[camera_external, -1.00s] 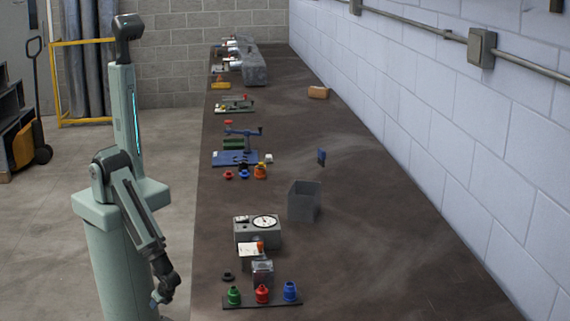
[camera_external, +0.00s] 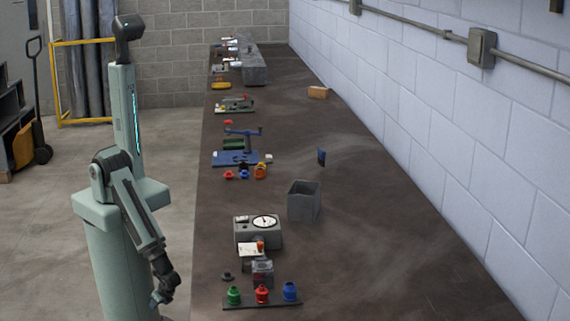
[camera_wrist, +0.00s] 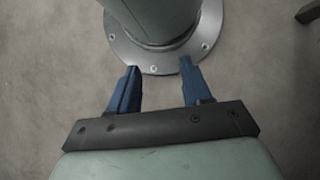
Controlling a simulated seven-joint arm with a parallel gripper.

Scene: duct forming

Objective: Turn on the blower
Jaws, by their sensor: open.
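My gripper (camera_external: 160,299) hangs low beside my column, left of the bench (camera_external: 400,270) and apart from it. In the wrist view my gripper (camera_wrist: 158,82) has its two blue fingers spread with nothing between them, above the floor and my round base plate. On the bench near the gripper stands a grey box with a round dial (camera_external: 257,231), with a paper tag and a small orange-red knob in front of it. A small grey-and-clear block (camera_external: 262,273) sits just before that. I cannot tell which of these things is the blower.
A dark strip at the near edge holds green (camera_external: 233,295), red (camera_external: 262,294) and blue (camera_external: 290,291) knob-like pieces. An open grey bin (camera_external: 304,202) stands behind the dial box. A blue fixture (camera_external: 238,157) is farther back. The bench's right side is mostly clear.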

